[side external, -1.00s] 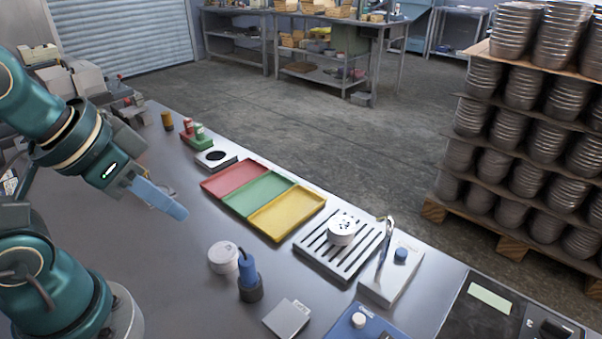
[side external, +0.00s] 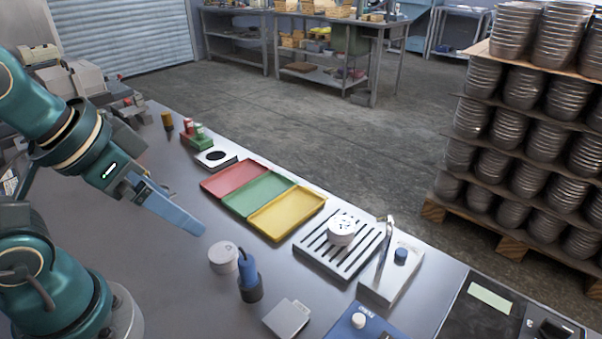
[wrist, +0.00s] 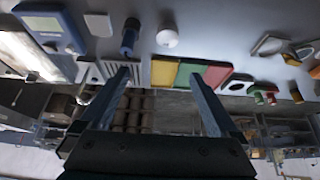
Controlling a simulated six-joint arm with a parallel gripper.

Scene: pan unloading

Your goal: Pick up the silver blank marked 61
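A round silver-grey blank (side external: 224,257) lies flat on the bench, left of a blue-handled tool; I cannot read a 61 on it. It also shows as a pale disc in the wrist view (wrist: 168,38). A second round piece (side external: 342,231), pale with dark spots on top, sits on a slotted grey rack (side external: 318,262). My gripper (side external: 188,222) is above the bench, up and left of the first blank, touching nothing. In the wrist view my gripper (wrist: 161,76) has its two blue fingers wide apart with nothing held between them.
The blue-handled tool (side external: 249,275) stands upright in a dark holder close beside the first blank. Red (side external: 215,190), green (side external: 240,209) and yellow (side external: 268,228) trays lie behind it. A small grey plate (side external: 288,319) lies in front. The bench left of the blank is clear.

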